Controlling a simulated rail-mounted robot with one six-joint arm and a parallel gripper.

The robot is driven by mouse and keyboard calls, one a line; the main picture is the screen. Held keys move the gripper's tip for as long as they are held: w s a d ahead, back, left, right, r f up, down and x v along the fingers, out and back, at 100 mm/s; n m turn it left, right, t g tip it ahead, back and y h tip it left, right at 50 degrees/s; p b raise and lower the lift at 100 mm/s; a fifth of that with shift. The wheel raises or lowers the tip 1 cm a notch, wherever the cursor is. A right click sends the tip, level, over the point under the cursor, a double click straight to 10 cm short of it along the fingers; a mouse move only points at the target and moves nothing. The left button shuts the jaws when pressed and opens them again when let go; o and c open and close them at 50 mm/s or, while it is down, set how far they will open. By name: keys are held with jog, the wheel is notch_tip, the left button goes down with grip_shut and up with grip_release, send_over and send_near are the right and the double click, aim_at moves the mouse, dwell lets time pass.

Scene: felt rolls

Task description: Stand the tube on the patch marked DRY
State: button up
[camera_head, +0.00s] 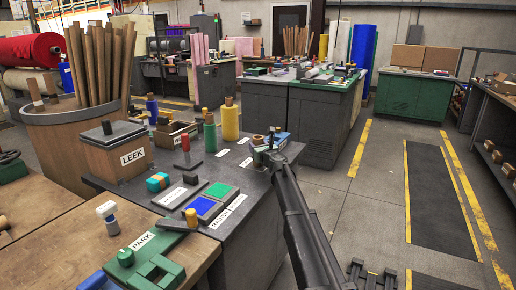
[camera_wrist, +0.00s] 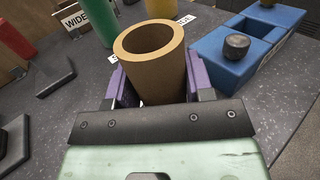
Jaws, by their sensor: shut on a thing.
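A tan cardboard tube (camera_wrist: 150,55) with an open top stands between the purple-lined jaws of my gripper (camera_wrist: 150,85) in the wrist view. The jaws are shut on it, and it looks about upright. Its lower end is hidden, so I cannot tell if it touches the bench. In the head view my gripper (camera_head: 264,152) is at the right part of the grey bench, with the tube (camera_head: 258,140) small there.
Yellow (camera_head: 230,122) and green (camera_head: 210,135) rolls stand behind the patches. A blue block with a dark knob (camera_wrist: 237,45) is close right of the tube. A box marked LEEK (camera_head: 125,160) and a green PARK stand (camera_head: 148,250) are at left. Some bench between is bare.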

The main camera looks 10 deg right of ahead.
jog(key=shift+f, duration=0.1)
jog(key=o, duration=1)
jog(key=v, duration=1.1)
